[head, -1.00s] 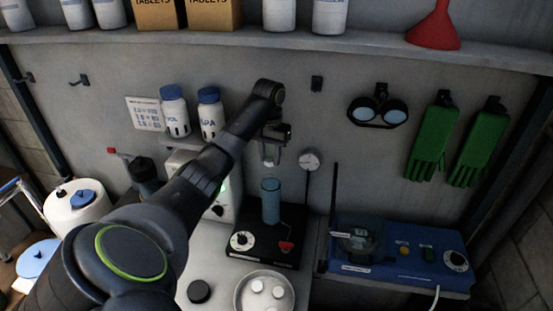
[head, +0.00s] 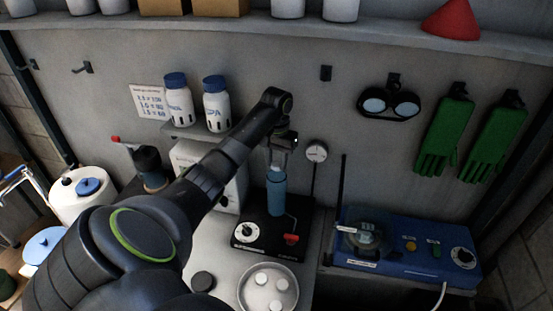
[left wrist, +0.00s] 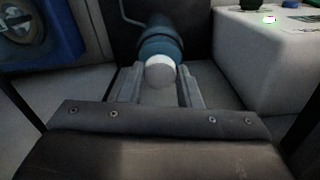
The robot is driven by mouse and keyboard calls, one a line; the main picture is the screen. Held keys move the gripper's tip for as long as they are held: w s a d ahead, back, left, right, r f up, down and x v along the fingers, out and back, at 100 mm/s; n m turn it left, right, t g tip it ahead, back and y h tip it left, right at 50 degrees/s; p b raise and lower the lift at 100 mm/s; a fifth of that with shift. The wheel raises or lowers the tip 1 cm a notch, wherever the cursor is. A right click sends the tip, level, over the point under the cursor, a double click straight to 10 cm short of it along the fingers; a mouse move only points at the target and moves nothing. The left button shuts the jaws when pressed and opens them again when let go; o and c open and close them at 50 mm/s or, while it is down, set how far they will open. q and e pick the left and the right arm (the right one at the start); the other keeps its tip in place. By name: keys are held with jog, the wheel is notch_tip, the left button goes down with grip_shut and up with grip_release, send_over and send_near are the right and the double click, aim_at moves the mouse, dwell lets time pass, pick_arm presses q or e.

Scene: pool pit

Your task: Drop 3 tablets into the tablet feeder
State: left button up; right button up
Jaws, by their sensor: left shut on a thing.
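The tablet feeder is a black base (head: 268,236) with an upright blue clear tube (head: 277,195), which also shows in the left wrist view (left wrist: 160,42). My left gripper (head: 278,168) is right over the tube's top. It is shut on a white round tablet (left wrist: 160,72), seen between the fingertips in the left wrist view, in line with the tube mouth. I cannot tell whether the tablet touches the rim. Several white tablets (head: 261,278) lie in a round dish (head: 245,292) in front of the feeder. My right gripper is not in view.
A blue device (head: 400,255) with a knob stands to the right. A white box (head: 185,155) is behind my left arm, under a small shelf with two bottles (head: 216,105). A black round cap (head: 203,281) lies left of the dish. Goggles and green gloves (head: 445,135) hang behind.

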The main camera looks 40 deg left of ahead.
pick_arm(q)
jog(key=o, duration=1)
dwell(0.4)
